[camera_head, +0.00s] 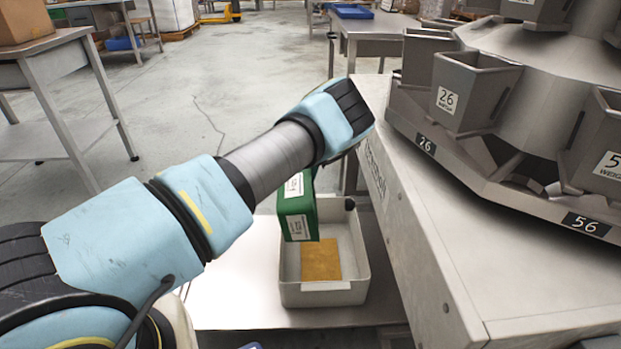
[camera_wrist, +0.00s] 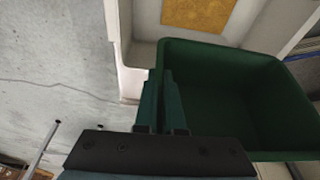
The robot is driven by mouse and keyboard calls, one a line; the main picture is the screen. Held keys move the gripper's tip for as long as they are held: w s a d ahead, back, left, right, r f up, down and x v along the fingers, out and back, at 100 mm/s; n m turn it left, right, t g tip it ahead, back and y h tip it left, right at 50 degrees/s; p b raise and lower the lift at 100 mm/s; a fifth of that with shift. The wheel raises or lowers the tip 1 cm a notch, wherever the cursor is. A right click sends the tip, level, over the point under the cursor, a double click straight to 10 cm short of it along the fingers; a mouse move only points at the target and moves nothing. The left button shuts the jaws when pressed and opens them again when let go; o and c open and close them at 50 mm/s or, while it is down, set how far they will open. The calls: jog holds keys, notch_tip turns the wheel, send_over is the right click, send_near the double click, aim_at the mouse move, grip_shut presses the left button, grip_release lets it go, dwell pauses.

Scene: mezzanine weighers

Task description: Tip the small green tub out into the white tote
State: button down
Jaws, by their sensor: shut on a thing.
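The small green tub (camera_head: 298,212) has white labels and hangs over the back left part of the white tote. It also shows in the wrist view (camera_wrist: 285,100), where I look into its dark inside and see no contents. My gripper (camera_wrist: 165,98) is shut on the tub's wall at the left of the wrist view; in the head view my wrist hides it. The white tote (camera_head: 326,292) stands on a low metal surface. A flat tan-orange square (camera_head: 321,260) lies on its floor and shows in the wrist view (camera_wrist: 198,12).
A large weigher with grey buckets (camera_head: 475,92) stands on a metal housing (camera_head: 450,240) close to the right of the tote. The low metal surface (camera_head: 235,295) left of the tote is bare. A metal table with a carton (camera_head: 22,20) is at far left.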

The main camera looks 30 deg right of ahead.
jog(key=shift+w+a+r+g+h+p, duration=0.15)
jog(key=shift+r+g+h+p, duration=0.1)
jog(key=shift+r+h+p, duration=0.3)
jog(key=shift+w+a+r+g+h+p, duration=0.15)
jog(key=shift+r+g+h+p, duration=0.1)
jog(key=shift+r+h+p, duration=0.3)
jog(key=shift+a+f+g+h+b, duration=0.2)
jog(key=shift+g+h+b, duration=0.35)
jog(key=shift+h, duration=0.65)
jog(key=shift+w+a+g+h+b, duration=0.1)
jog(key=shift+a+g+h+b, duration=0.1)
jog(key=shift+g+h+b, duration=0.65)
jog(key=h, duration=0.1)
jog(key=h+b, duration=0.2)
jog(key=shift+w+a+r+g+h, duration=0.2)
jog(key=shift+a+r+g+h, duration=0.1)
jog(key=shift+a+g+h, duration=0.1)
jog(key=h+b, duration=0.1)
jog(key=b, duration=0.1)
jog(key=a+g+h+b, duration=0.1)
jog(key=h+b, duration=0.1)
jog(key=b, duration=0.1)
jog(key=shift+w, duration=0.2)
jog(key=h+b, duration=0.1)
jog(key=r+g+h+b, duration=0.1)
jog(key=shift+w+a+b, duration=0.1)
jog(key=shift+a+b, duration=0.15)
jog(key=shift+b, duration=0.1)
jog(key=shift+a, duration=0.1)
